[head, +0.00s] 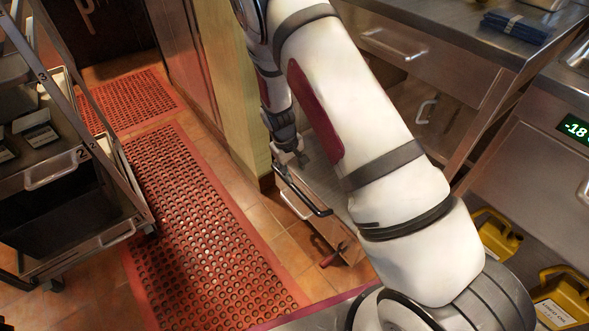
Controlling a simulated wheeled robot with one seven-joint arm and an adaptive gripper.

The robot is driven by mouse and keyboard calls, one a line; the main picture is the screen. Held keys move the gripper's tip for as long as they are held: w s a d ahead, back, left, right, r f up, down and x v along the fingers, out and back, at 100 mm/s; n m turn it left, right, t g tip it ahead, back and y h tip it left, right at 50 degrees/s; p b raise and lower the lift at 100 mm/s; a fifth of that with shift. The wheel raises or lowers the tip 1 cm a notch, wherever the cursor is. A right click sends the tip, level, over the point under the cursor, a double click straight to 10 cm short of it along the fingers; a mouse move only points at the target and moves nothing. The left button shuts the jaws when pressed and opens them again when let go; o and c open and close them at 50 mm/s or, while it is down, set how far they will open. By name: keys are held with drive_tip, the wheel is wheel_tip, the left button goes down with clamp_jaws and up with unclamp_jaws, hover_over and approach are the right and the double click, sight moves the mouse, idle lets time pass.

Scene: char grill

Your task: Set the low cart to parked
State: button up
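A low metal cart (318,222) stands on the tiled floor, partly hidden behind my arm. A dark bar handle (308,194) runs along its upper edge, with a paler handle just below it. A small red lever or pedal (334,256) sticks out near the floor at the cart's lower front corner. My gripper (291,158) points down just above the cart's far left corner, close to the end of the dark handle. Its fingertips are small and dark here, and I cannot tell whether they touch the cart or how wide they are. The cart's right side is hidden.
A tall rack (82,157) with numbered drawers stands at the left. Red perforated mats (195,230) cover the aisle, which is clear. A steel counter (430,52) with drawers is behind my arm. Yellow jugs (497,238) stand at the lower right, below a unit with a green display.

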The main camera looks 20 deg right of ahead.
drive_tip(key=r+p, duration=0.1)
drive_tip(key=r, duration=0.1)
drive_tip(key=a+r+p, duration=0.1)
drive_tip(key=r, duration=0.1)
drive_tip(key=shift+s+r+p, duration=0.15)
drive_tip(key=shift+r+p, duration=0.2)
drive_tip(key=shift+p, duration=0.05)
drive_tip(key=shift+d, duration=0.1)
idle(0.4)
